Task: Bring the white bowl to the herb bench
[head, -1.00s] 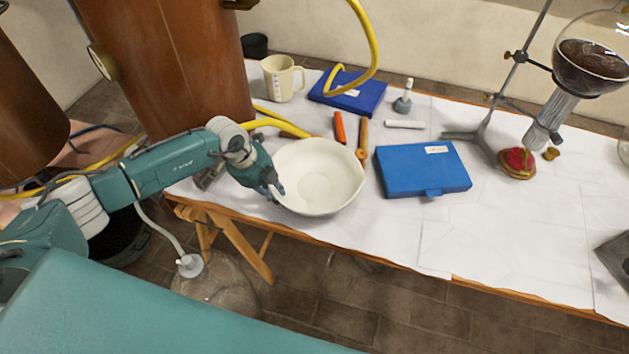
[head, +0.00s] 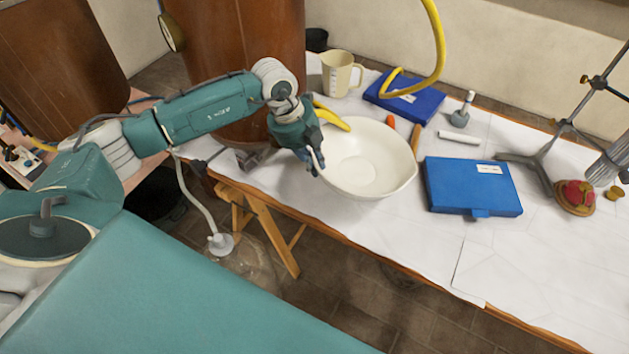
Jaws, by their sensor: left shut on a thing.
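The white bowl (head: 365,165) is at the left part of a table covered in white sheets, near its front edge. My left gripper (head: 316,160) is at the bowl's left rim and is shut on it. The bowl looks upright and empty; I cannot tell whether its base touches the table. My right gripper is not in view. I cannot tell which surface is the herb bench.
The table (head: 420,250) also bears a blue case (head: 473,187), a blue box (head: 405,97), a measuring jug (head: 338,74) and a stand (head: 543,170). A yellow hose (head: 437,50) arches behind. A large glass vessel (head: 245,262) is on the floor below.

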